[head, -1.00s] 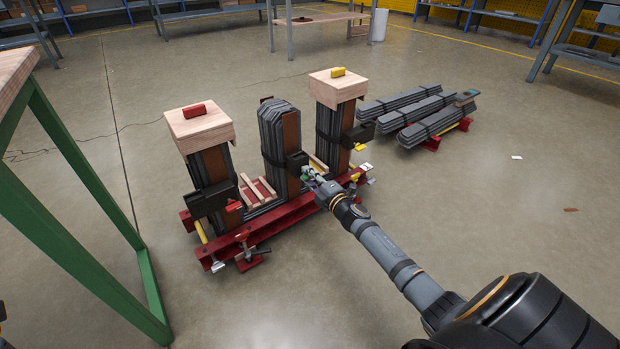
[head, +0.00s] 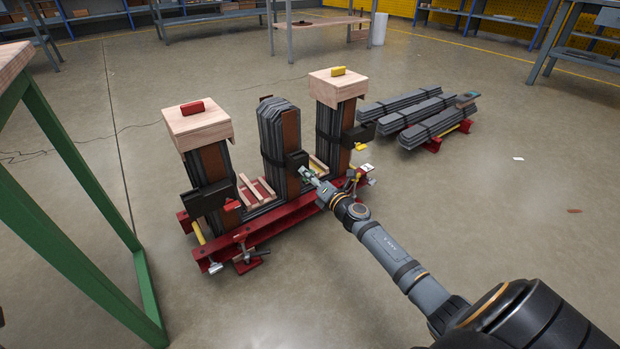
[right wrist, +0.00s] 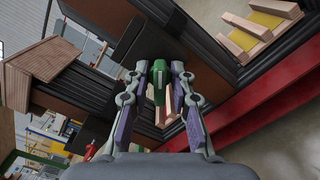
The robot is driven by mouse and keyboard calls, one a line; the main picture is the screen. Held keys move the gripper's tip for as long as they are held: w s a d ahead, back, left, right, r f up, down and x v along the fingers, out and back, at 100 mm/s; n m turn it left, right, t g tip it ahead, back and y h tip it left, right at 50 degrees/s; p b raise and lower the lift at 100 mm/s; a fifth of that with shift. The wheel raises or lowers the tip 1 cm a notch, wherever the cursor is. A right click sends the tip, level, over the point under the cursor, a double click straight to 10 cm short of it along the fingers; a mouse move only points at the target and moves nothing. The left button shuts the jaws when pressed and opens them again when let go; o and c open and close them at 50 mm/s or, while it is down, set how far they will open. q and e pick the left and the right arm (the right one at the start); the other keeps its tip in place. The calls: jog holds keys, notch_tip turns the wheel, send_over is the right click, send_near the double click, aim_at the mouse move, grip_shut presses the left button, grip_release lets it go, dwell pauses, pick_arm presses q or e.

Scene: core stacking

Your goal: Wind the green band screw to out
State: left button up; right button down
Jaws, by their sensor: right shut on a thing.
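The green band screw (right wrist: 158,78) sits between the fingertips of my right gripper (right wrist: 158,84) in the right wrist view. The fingers are shut on it. In the head view my right gripper (head: 312,178) reaches the front of the middle dark core stack (head: 272,128), by the black band block (head: 297,160); the screw is largely hidden there. In the right wrist view the black block (right wrist: 140,45) lies just beyond the screw. My left gripper does not show.
A left stack with a wooden cap and red block (head: 193,107) and a right stack with a yellow block (head: 338,71) flank the middle one. All stand on a red frame (head: 290,216). A green-legged table (head: 88,230) is at left. Dark bundles (head: 437,127) lie at right.

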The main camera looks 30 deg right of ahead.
jog(key=shift+f+n+b, duration=0.1)
jog(key=shift+n+b, duration=0.2)
jog(key=shift+n, duration=0.7)
jog(key=n, duration=0.2)
jog(key=shift+n, duration=0.4)
jog(key=n+b, duration=0.1)
jog(key=n, duration=0.2)
jog(key=c, duration=1.1)
grip_release()
jog(key=shift+n, duration=0.3)
jog(key=shift+o, duration=0.2)
